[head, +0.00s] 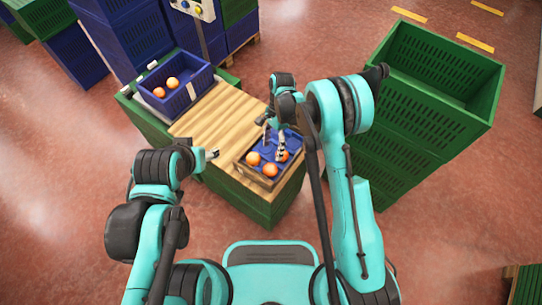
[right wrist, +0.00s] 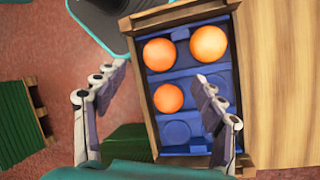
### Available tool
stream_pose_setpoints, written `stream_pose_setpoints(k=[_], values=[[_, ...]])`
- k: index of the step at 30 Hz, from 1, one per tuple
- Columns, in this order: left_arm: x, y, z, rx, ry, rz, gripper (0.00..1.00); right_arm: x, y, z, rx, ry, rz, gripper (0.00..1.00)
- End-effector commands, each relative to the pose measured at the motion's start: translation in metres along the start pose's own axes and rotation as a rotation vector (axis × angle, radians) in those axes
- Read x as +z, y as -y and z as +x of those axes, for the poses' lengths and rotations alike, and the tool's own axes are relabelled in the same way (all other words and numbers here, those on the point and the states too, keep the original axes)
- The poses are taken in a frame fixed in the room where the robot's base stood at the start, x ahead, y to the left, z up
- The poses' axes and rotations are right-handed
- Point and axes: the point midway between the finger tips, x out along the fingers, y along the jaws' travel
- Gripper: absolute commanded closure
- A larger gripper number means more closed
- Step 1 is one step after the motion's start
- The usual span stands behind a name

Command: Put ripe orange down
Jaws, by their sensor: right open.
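A wooden-sided tray (right wrist: 146,98) with a blue insert (right wrist: 176,78) lies on the table. It holds three oranges in its recesses: one at the upper left (right wrist: 160,55), one at the upper right (right wrist: 208,44) and one below them (right wrist: 168,97). Several recesses are empty. My right gripper (right wrist: 160,82) is open above the tray, its fingers apart on either side of the lower orange; contact with it is not visible. In the head view my right gripper (head: 274,143) partly covers the tray. My left gripper (head: 213,154) is left of the tray; its jaw opening is too small to judge.
A blue crate (head: 178,105) with oranges (head: 172,82) stands at the far left of the slatted wooden table (head: 209,119). A large green crate (head: 446,98), its visible interior empty, stands to the right. Blue crates are stacked behind. The table's middle is clear.

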Motion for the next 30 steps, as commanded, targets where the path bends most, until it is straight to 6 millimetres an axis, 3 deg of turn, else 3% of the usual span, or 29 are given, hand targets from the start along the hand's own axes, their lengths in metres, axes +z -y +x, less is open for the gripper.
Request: stream_pose_setpoints(k=[4, 14, 17, 24, 30], values=[[-0.005, 0.0, -0.008, 0.0, 0.0, 0.0, 0.47, 0.001, 0.0, -0.024, 0.0, 0.0, 0.0, 0.3], [-0.006, 0.0, -0.009, 0.0, 0.0, 0.0, 0.47, 0.0, -0.003, -0.039, -0.011, -0.004, -0.012, 0.3], [-0.006, 0.0, -0.009, 0.0, 0.0, 0.0, 0.47, 0.0, -0.013, -0.06, -0.053, -0.02, -0.056, 0.3], [-0.006, 0.0, -0.009, 0.0, 0.0, 0.0, 0.47, 0.0, -0.072, -0.141, -0.241, -0.149, -0.286, 0.3], [-0.006, 0.0, -0.009, 0.0, 0.0, 0.0, 0.47, -0.001, -0.136, -0.186, -0.372, -0.323, -0.495, 0.3]])
